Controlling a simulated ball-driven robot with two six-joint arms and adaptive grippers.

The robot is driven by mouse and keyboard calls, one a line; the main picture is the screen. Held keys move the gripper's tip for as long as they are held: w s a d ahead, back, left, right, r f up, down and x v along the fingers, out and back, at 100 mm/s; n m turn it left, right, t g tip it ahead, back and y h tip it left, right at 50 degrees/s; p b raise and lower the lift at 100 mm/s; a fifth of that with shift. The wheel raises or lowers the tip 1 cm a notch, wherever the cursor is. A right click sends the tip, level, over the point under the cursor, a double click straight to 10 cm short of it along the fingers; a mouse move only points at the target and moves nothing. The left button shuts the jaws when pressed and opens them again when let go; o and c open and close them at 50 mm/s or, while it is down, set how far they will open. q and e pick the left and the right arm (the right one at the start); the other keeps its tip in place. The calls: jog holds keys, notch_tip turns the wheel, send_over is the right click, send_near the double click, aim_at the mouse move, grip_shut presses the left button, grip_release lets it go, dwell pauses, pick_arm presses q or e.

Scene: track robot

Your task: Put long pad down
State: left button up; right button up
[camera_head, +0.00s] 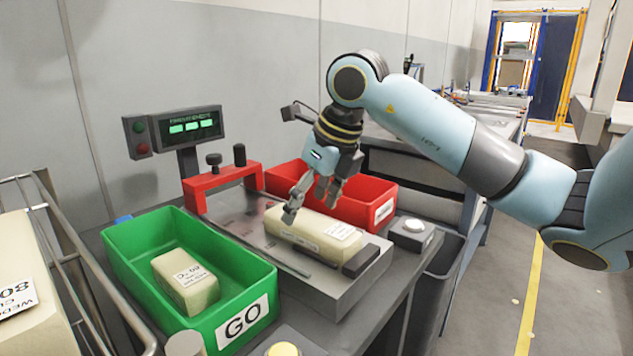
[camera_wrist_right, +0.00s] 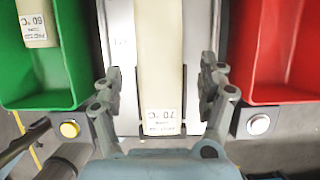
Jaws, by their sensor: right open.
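The long cream pad (camera_head: 300,230) lies on the grey measuring plate (camera_head: 335,298), against a dark block at its near end. In the wrist view the long pad (camera_wrist_right: 160,50) runs away from me, its 70 °C label near me. My right gripper (camera_head: 308,205) is open, with its fingers spread on both sides of the pad. In the wrist view the right gripper (camera_wrist_right: 160,78) shows gaps between both fingers and the pad. My left gripper is not in view.
A green GO bin (camera_head: 150,238) holding a short 60 °C pad (camera_head: 186,282) stands left of the plate. A red bin (camera_head: 378,190) stands behind it. A red bracket (camera_head: 222,188), a display (camera_head: 190,127) and a button box (camera_head: 413,233) are close by.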

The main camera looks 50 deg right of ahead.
jog(key=p+v, duration=0.1)
jog(key=v, duration=1.2)
jog(key=shift+w+p, duration=0.25)
jog(key=shift+p, duration=0.1)
